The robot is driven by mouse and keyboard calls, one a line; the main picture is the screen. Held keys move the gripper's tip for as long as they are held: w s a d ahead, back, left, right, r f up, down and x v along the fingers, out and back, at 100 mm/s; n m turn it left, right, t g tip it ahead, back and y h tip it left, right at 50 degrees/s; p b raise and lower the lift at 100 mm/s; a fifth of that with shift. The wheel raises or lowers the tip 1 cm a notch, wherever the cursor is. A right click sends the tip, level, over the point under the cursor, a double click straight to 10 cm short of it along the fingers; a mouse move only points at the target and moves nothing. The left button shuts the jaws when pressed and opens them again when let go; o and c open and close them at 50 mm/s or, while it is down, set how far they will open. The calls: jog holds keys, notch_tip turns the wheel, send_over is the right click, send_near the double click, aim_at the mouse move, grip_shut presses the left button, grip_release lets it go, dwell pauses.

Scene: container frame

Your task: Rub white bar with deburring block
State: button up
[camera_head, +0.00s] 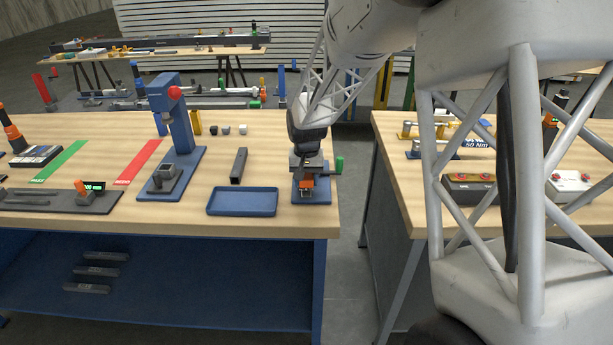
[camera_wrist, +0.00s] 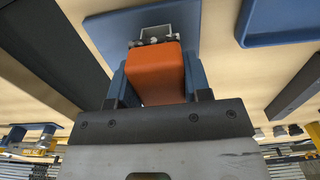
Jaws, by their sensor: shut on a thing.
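My gripper (camera_head: 307,178) is over the blue base plate (camera_head: 299,197) of a small fixture with a green handle (camera_head: 339,164), at the right front of the workbench. It is shut on an orange block (camera_wrist: 155,70), taken as the deburring block, which sits between its blue fingers in the wrist view. Just beyond the block's far end is a small pale metal piece (camera_wrist: 150,31) over the blue plate. I cannot tell whether this is the white bar, or whether the block touches it. The gripper hides most of the fixture in the head view.
A blue tray (camera_head: 242,213) lies left of the fixture, with a dark grey bar (camera_head: 239,165) behind it. A blue press (camera_head: 178,150) stands farther left. The bench's right edge is close to the fixture, with a gap before another bench (camera_head: 400,180).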

jog(key=shift+s+f, duration=0.15)
jog(key=shift+s, duration=0.7)
jog(key=shift+s+r, duration=0.2)
jog(key=shift+r, duration=4.2)
jog(key=shift+w+f, duration=0.1)
jog(key=shift+f, duration=0.25)
